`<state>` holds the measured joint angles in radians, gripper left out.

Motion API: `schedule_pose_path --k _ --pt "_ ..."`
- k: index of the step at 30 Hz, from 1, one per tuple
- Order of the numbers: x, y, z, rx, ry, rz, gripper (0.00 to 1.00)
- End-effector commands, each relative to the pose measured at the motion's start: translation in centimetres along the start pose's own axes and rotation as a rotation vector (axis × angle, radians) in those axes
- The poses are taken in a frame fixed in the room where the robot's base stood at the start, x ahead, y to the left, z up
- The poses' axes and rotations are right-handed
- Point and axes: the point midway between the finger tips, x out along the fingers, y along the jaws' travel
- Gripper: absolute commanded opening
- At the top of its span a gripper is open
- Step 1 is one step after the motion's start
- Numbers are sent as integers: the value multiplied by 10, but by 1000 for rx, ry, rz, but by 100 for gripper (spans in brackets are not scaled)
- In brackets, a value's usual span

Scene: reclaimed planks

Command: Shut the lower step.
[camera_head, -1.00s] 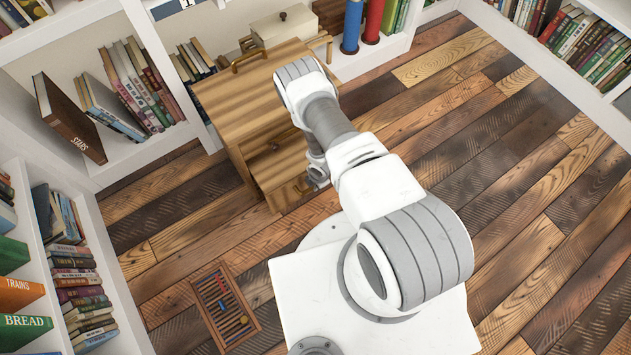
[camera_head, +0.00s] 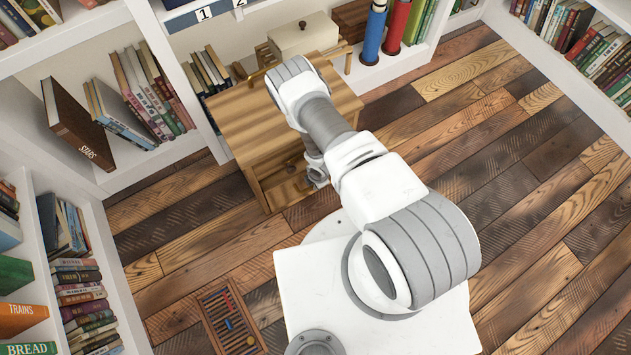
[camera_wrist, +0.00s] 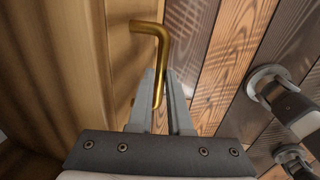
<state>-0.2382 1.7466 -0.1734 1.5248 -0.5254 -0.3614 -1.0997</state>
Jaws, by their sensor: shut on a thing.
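The wooden step unit (camera_head: 245,125) stands against the shelves at the upper middle of the head view. Its lower step (camera_head: 285,188) shows below the top at the front, sticking out slightly, and my arm covers part of it. In the wrist view a bent brass handle (camera_wrist: 150,28) is fixed to a wooden front (camera_wrist: 70,60). My gripper (camera_wrist: 156,82) is shut on the handle's bar, one finger on each side. In the head view my gripper (camera_head: 318,178) is small and partly hidden beside the lower step.
A cream box (camera_head: 302,35) stands behind the step unit, with blue and red cylinders (camera_head: 371,32) to its right. Bookshelves line the back, left and right. A wooden tray (camera_head: 232,320) with coloured pieces lies on the floor at lower left. The plank floor (camera_head: 500,150) at right is clear.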

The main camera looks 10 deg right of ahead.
Motion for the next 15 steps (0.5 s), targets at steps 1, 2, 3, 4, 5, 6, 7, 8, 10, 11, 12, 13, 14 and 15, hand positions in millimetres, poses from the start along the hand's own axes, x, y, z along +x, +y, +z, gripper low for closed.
schedule_pose_path --k 1,2,3,4,5,6,7,8,10,11,12,13,14,15 --pt "0 2 0 0 0 4 0" --pt "0 2 0 1 0 4 0" --pt "0 2 0 1 0 5 0" --pt "0 3 0 1 0 6 0" --pt "0 3 -1 1 0 6 0" --pt "0 3 -1 1 0 7 0" --pt "0 4 -1 1 0 8 0" --pt "0 4 -1 1 0 8 0" --pt "0 5 -1 1 0 10 0" --pt "0 5 -1 1 0 11 0" --pt "0 5 -1 1 0 11 0" --pt "1 6 -1 1 0 12 0" --pt "1 6 -1 1 0 13 0" --pt "1 6 -1 1 0 13 23"
